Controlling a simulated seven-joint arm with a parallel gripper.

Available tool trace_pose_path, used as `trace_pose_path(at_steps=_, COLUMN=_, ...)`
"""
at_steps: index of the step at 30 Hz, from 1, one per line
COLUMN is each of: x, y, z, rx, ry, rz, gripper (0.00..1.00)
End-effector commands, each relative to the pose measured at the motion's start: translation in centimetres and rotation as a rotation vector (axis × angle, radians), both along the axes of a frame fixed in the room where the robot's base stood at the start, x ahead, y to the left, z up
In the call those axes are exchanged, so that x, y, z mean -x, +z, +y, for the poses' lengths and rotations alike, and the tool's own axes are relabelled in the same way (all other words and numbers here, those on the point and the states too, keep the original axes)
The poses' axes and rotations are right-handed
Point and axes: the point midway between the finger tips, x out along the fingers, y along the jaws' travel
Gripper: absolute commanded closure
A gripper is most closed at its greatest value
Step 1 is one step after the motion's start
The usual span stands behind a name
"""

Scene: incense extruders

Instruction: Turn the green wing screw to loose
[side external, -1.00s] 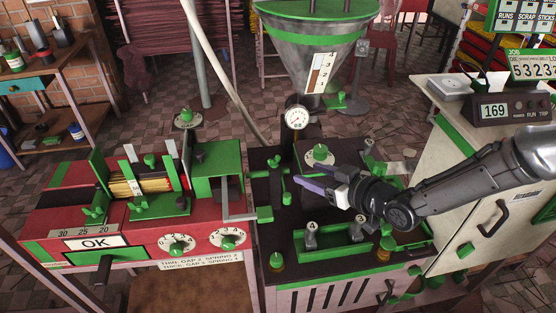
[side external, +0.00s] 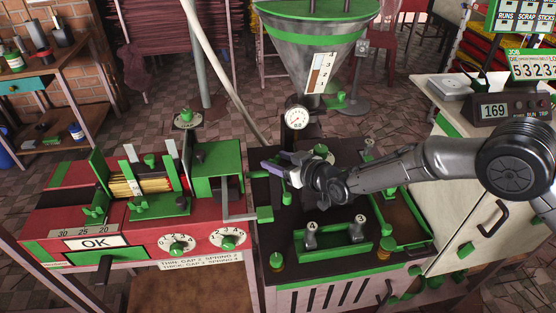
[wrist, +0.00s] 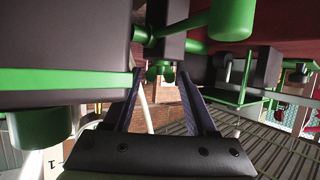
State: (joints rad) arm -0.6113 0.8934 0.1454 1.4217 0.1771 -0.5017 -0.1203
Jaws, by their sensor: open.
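My gripper (side external: 275,166) is open and holds nothing. It is over the left side of the dark-topped machine, left of the dial gauge's front, with its purple fingers pointing left. In the wrist view my fingers (wrist: 162,85) stand apart on either side of a small green two-lobed piece (wrist: 160,71), which looks like the wing screw. It sits at or just beyond the fingertips; I cannot tell whether they touch it. In the side view my gripper and wrist cover most of that spot, so the screw is not clear there.
A green two-knob block (side external: 335,243) stands in front of my wrist. The gauge (side external: 297,117) and hopper (side external: 315,50) rise behind. The red machine (side external: 145,235) with green wing pieces is at left. A green bar (wrist: 65,92) runs close beside my left finger in the wrist view.

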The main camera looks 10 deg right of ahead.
Motion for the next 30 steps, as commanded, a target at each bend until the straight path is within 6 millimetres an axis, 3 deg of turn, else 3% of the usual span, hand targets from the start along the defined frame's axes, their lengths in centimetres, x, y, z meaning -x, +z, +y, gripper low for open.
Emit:
trace_pose_path(at_steps=9, x=-0.17, y=-0.03, z=0.07, rx=0.000, ry=0.000, rz=0.000, gripper=0.43)
trace_pose_path(at_steps=19, x=-0.16, y=-0.03, z=0.04, rx=0.000, ry=-0.001, rz=0.000, gripper=1.00)
trace_pose_path(at_steps=30, x=-0.37, y=0.09, z=-0.09, rx=-0.003, ry=0.054, rz=-0.005, gripper=1.00)
